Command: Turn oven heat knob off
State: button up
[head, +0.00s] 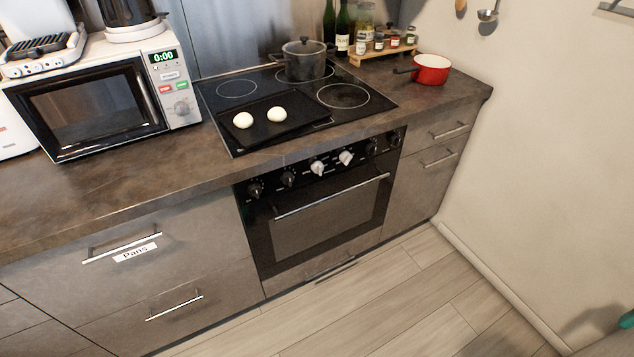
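The oven (318,210) is built in under the counter, with its door shut. Its black control panel carries a row of several knobs. A black knob (255,190) is at the left end and another black knob (288,178) is beside it. Two white knobs are in the middle, a left one (318,168) and a right one (346,158). Two more black knobs, one (371,148) and one at the right end (394,140), follow. The markings are too small to read, so I cannot tell which knob is the heat knob. My gripper is not in view.
A cooktop (345,96) above the oven bears a grey pot (304,62) and a black tray (300,117) with two white round items. A microwave (95,100) is left, a red pan (431,70) right. The oven handle (333,196) juts out. The floor (400,295) in front is clear.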

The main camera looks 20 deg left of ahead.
aim_at(346, 157)
jog(key=z, duration=1.5)
jog(key=k, duration=0.8)
jog(key=u, duration=1.4)
